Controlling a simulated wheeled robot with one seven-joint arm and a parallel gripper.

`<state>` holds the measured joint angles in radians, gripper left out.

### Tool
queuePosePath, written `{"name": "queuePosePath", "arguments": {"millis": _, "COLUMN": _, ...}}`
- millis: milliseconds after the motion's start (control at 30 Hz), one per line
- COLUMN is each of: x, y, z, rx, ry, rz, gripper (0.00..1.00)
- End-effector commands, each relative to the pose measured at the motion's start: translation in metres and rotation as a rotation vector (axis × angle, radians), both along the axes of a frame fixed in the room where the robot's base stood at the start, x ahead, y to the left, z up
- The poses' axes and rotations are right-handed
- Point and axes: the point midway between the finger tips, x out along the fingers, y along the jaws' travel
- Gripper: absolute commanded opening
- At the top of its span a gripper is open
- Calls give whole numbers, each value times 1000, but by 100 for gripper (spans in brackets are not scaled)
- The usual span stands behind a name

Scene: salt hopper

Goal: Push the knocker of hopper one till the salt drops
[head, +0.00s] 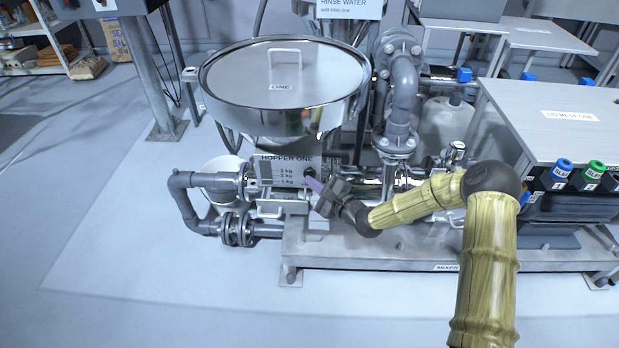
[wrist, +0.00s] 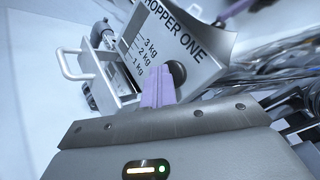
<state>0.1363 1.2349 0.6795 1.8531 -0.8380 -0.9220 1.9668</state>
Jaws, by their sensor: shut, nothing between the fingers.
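Hopper one (head: 285,85) is a round steel vessel under a lid marked ONE. Its plate, lettered HOPPER ONE with kg marks (head: 284,170), is on its lower front and fills the top of the wrist view (wrist: 175,45). My gripper (head: 314,184) has its purple fingers together at the right end of the plate. In the wrist view the shut fingers (wrist: 158,86) overlap the plate's lower edge; I cannot tell if they touch it. A small dark round part (head: 309,172) shows just above the fingertips. I cannot tell if it is the knocker. No salt is seen falling.
A pale pull handle (wrist: 78,66) is left of the plate in the wrist view. Grey pipes (head: 195,200) run left of the hopper; a thick bent pipe (head: 402,95) rises on its right. A grey bench (head: 555,95) stands at the right. Floor is clear in front.

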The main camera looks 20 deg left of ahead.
Motion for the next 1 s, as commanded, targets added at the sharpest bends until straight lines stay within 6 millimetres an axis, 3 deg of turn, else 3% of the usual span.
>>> {"name": "queuePosePath", "arguments": {"millis": 767, "x": 6, "y": 1, "z": 0, "rx": 1, "ry": -1, "rz": -2, "gripper": 0}}
{"name": "queuePosePath", "arguments": {"millis": 1000, "x": -2, "y": -1, "z": 1, "rx": 2, "ry": 1, "rz": -2, "gripper": 0}}
